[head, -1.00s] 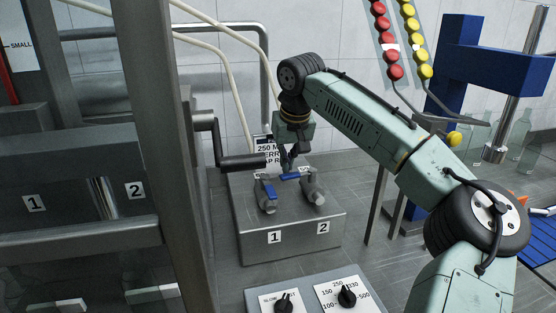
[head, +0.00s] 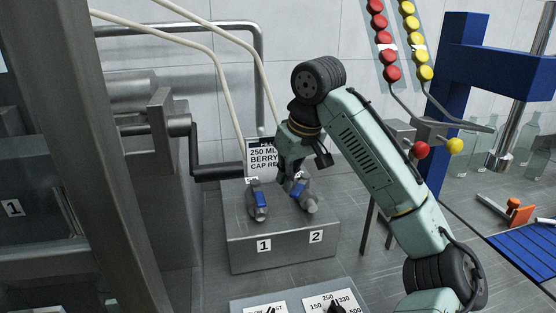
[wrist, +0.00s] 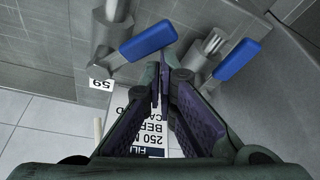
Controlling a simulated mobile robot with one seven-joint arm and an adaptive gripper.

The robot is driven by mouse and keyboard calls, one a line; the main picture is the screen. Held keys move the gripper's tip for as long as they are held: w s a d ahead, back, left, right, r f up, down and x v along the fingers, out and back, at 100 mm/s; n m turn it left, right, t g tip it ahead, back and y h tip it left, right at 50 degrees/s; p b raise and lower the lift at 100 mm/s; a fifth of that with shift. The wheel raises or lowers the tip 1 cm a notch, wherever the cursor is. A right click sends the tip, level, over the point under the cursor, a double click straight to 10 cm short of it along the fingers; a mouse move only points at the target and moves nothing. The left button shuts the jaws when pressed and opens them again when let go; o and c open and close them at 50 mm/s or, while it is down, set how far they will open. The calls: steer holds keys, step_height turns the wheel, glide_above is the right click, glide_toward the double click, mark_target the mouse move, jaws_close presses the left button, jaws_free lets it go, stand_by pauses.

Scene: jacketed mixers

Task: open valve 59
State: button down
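Two grey valves with blue handles sit on a grey metal box. The left valve (head: 258,206) stands above label 1, its handle roughly along its body. The right valve (head: 309,204) stands above label 2, its blue handle (head: 297,187) partly behind my gripper. In the wrist view, the tag 59 (wrist: 101,85) is upside down beside the left-hand valve, whose blue handle (wrist: 148,41) lies across its body. The other blue handle (wrist: 237,60) is at right. My gripper (wrist: 162,75) has its fingertips close together near the handle marked 59; contact is unclear.
The metal box (head: 275,250) carries the valves. A dark crank handle (head: 230,168) projects close to their left. A sign (head: 262,157) stands behind them. A control panel (head: 300,300) with knobs is in front. A blue press frame (head: 465,60) stands at right.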

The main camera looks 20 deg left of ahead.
mark_target(299, 189)
steer(key=shift+s+d+n+g, duration=0.25)
steer(key=shift+d+n, duration=0.3)
steer(key=shift+n, duration=0.35)
steer(key=shift+d, duration=1.25)
